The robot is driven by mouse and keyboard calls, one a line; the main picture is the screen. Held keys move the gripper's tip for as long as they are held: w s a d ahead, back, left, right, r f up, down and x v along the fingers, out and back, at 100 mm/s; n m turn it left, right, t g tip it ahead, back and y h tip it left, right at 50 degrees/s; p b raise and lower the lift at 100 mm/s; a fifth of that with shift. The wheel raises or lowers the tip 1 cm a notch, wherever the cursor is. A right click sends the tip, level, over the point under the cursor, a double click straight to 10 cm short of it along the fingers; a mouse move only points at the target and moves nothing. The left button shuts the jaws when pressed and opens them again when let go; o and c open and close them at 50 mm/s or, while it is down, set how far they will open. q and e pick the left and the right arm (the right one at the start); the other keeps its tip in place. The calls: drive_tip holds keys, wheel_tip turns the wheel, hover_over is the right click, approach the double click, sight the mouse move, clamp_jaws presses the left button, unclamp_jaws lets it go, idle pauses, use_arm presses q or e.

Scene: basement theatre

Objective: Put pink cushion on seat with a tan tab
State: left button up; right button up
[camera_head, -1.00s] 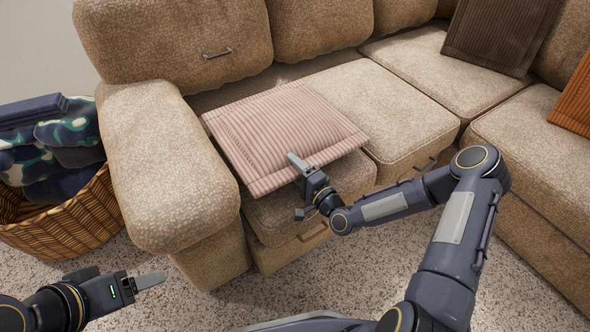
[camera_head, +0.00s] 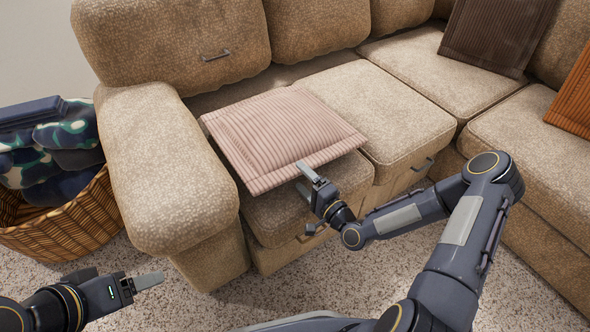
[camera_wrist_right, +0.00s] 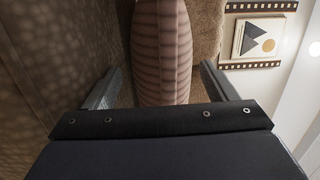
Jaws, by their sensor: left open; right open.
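The pink ribbed cushion (camera_head: 280,135) lies flat on the leftmost seat (camera_head: 275,222) of the tan sofa, its near edge by the seat's front. My right gripper (camera_head: 305,181) is open and empty at the cushion's near right edge. In the right wrist view the cushion (camera_wrist_right: 163,50) stands edge-on beyond and between the open fingers (camera_wrist_right: 158,90). My left gripper (camera_head: 150,280) is open and empty above the carpet, left of the sofa front. I cannot make out a distinct tan tab; a small handle (camera_head: 423,165) shows on the middle seat's front.
A wicker basket (camera_head: 70,222) with folded cloths stands left of the sofa arm (camera_head: 165,165). The middle seat (camera_head: 375,105) is bare.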

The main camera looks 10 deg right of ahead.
drive_tip(key=v, duration=0.7)
drive_tip(key=s+d+r+n+g+h, duration=0.5)
drive_tip(key=d+r+n+g+h, duration=0.1)
drive_tip(key=d+r+n+g, duration=0.25)
drive_tip(key=s+a+r+n+g+y, duration=0.1)
drive_tip(key=s+a+r, duration=0.2)
drive_tip(key=s+r, duration=0.2)
drive_tip(key=s+a+r+n+g+y, duration=0.1)
drive_tip(key=s+a+r, duration=0.2)
drive_tip(key=s, duration=0.8)
wheel_tip(320, 180, up, 2)
drive_tip(key=shift+s+r+n+p, duration=0.1)
drive_tip(key=shift+s+n+p, duration=0.25)
drive_tip(key=shift+s+p, duration=0.05)
